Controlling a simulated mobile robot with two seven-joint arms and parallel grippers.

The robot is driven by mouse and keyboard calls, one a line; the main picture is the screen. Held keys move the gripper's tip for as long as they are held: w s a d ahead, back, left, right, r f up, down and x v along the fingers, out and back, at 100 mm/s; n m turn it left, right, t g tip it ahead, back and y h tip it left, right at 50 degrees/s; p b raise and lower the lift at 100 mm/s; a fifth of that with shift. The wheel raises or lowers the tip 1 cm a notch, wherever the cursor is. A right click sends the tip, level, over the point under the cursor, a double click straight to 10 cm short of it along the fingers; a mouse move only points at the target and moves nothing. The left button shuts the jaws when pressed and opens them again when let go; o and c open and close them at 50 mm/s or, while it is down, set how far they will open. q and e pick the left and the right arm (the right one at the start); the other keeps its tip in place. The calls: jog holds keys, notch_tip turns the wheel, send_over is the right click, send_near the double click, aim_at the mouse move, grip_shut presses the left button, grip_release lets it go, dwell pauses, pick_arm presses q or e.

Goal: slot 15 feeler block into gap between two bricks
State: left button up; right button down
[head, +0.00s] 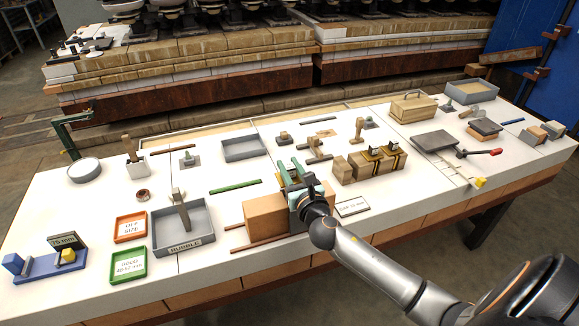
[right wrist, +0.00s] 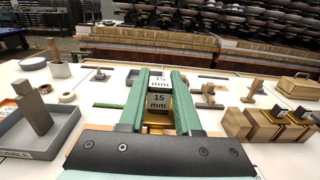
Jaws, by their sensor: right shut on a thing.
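My right gripper (head: 291,171) has green fingers and stands over the near middle of the table, at the right end of a tan brick (head: 264,215). In the right wrist view its fingers (right wrist: 157,98) are shut on the feeler block (right wrist: 158,101), a small block with white and dark faces marked "15 mm". A tan patch (head: 327,190) shows just right of the gripper; I cannot tell whether it is the second brick. The gap is hidden behind the gripper, so I cannot tell whether the block is above it or inside. My left gripper is out of view.
A "gap 15 mm" card (head: 352,207) lies right of my gripper. Tan blocks with yellow-and-black pieces (head: 370,162) stand farther right. A grey rubble tray (head: 184,228) is left, beside orange (head: 130,227) and green (head: 129,264) trays. A blue stand (head: 45,262) is at far left.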

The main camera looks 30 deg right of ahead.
jog(key=shift+f+b, duration=2.9)
jog(key=shift+f, duration=0.55)
jog(key=c, duration=0.5)
grip_release()
jog(key=shift+v, duration=6.25)
jog(key=shift+d, duration=0.1)
